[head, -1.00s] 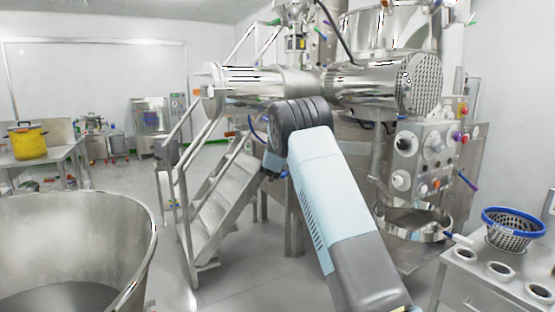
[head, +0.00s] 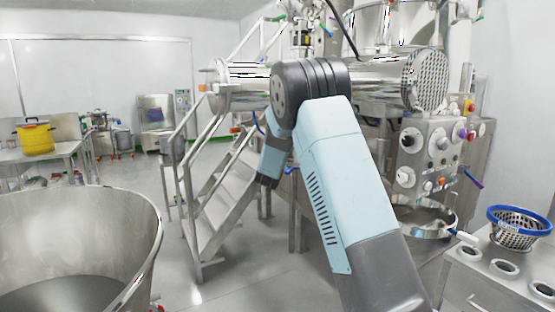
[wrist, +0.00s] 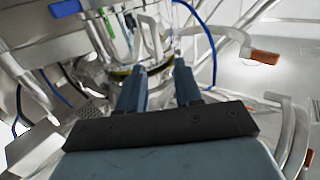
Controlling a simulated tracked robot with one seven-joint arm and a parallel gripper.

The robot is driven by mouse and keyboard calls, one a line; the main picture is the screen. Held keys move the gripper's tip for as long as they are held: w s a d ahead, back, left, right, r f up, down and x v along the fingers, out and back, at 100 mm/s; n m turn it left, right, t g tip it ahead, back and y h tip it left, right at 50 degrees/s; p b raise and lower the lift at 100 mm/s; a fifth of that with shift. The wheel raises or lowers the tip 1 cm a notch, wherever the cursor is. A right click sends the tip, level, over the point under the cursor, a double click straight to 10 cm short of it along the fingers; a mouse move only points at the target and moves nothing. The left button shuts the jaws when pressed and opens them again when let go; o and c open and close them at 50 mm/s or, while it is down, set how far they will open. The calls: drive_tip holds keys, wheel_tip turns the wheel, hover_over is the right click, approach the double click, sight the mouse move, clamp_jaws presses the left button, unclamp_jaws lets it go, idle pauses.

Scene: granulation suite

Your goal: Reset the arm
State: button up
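My gripper (wrist: 156,75) shows in the wrist view with its two blue-grey fingers spread apart. No object is visible between them, only blurred machine parts beyond. In the head view my arm rises from the bottom right to a dark elbow in front of the big steel granulator (head: 385,75). The far part of the arm hangs down behind the elbow, over the metal stairs (head: 222,200) in the picture. My gripper's fingers cannot be made out in the head view.
A large steel bowl (head: 150,225) stands at the near left. The control panel (head: 428,150) is right of my arm. A counter (head: 470,285) with a blue-rimmed basket (head: 518,230) is at the right. A yellow pot (head: 36,138) sits on a left table. Floor between bowl and stairs is clear.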

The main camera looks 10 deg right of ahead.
drive_tip(key=shift+d, duration=0.1)
drive_tip(key=s+a+r+n+g+y, duration=0.1)
drive_tip(key=s+r+g+y, duration=0.3)
drive_tip(key=s, duration=0.8)
drive_tip(key=s+a+r+n+g+y, duration=0.1)
drive_tip(key=s+r+n+y, duration=0.15)
drive_tip(key=s+r, duration=0.7)
drive_tip(key=s+f+g, duration=0.2)
drive_tip(key=s+f, duration=0.1)
drive_tip(key=s, duration=1)
drive_tip(key=s+d+f+g, duration=0.1)
drive_tip(key=s+f+g, duration=0.1)
drive_tip(key=s, duration=1)
drive_tip(key=s+d+f+g, duration=0.1)
drive_tip(key=s+f+g, duration=0.1)
drive_tip(key=s, duration=1.1)
drive_tip(key=shift+s+f, duration=0.3)
drive_tip(key=shift+f, duration=0.6)
drive_tip(key=shift+n, duration=0.25)
